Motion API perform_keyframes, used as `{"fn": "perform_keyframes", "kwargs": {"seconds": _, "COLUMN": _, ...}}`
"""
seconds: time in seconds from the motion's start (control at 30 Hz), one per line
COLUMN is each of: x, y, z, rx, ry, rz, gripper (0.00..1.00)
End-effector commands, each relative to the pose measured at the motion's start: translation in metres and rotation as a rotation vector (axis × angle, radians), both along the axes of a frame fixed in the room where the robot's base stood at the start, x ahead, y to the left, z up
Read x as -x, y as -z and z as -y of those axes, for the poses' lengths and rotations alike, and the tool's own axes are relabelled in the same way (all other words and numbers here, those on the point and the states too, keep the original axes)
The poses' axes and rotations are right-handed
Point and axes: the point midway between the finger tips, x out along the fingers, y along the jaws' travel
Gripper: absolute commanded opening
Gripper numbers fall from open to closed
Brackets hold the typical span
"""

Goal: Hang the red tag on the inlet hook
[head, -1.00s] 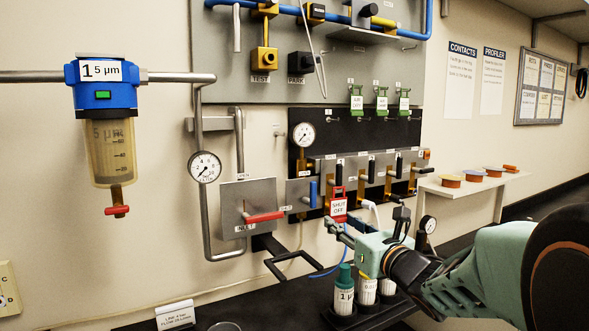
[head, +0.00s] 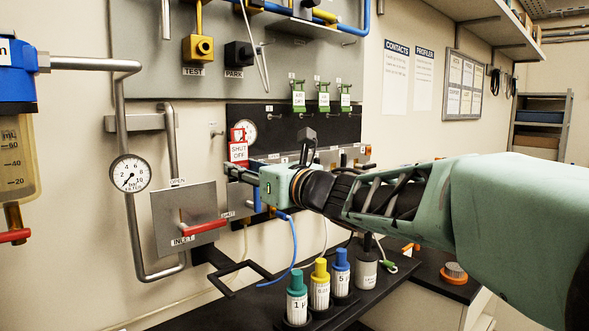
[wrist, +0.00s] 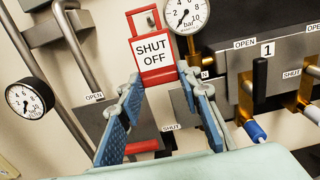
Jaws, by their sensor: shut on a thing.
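The red tag (head: 239,148), with a white "SHUT OFF" label, hangs upright at the tips of my gripper (head: 232,170). In the wrist view the tag (wrist: 154,52) is between the fingertips (wrist: 160,85), which are shut on its lower part. A small hook (head: 215,131) sticks out of the bare wall just left of the tag in the head view; the tag is apart from it. The inlet valve panel (head: 170,218), labelled INLET, is below left, with its red handle (head: 198,228) lying sideways. The handle (wrist: 142,146) also shows between the fingers in the wrist view.
A gauge (head: 250,131) is partly behind the tag. A second gauge (head: 130,172) and grey pipes stand at left. A valve row (wrist: 265,75) is right of the fingers. Capped bottles (head: 320,283) stand on the black bench below.

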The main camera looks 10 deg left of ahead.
Motion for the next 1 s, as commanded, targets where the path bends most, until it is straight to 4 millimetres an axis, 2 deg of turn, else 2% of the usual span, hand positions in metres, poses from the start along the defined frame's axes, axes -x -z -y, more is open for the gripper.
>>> {"fn": "perform_keyframes", "kwargs": {"seconds": 0.13, "x": 0.000, "y": 0.000, "z": 0.001, "rx": 0.001, "ry": 0.006, "rz": 0.008, "gripper": 0.00}}
{"fn": "perform_keyframes", "kwargs": {"seconds": 0.6, "x": -0.029, "y": -0.001, "z": -0.033, "rx": 0.002, "ry": 0.004, "rz": 0.005, "gripper": 0.00}}
{"fn": "perform_keyframes", "kwargs": {"seconds": 1.0, "x": -0.032, "y": -0.001, "z": -0.037, "rx": 0.001, "ry": 0.004, "rz": 0.006, "gripper": 0.00}}
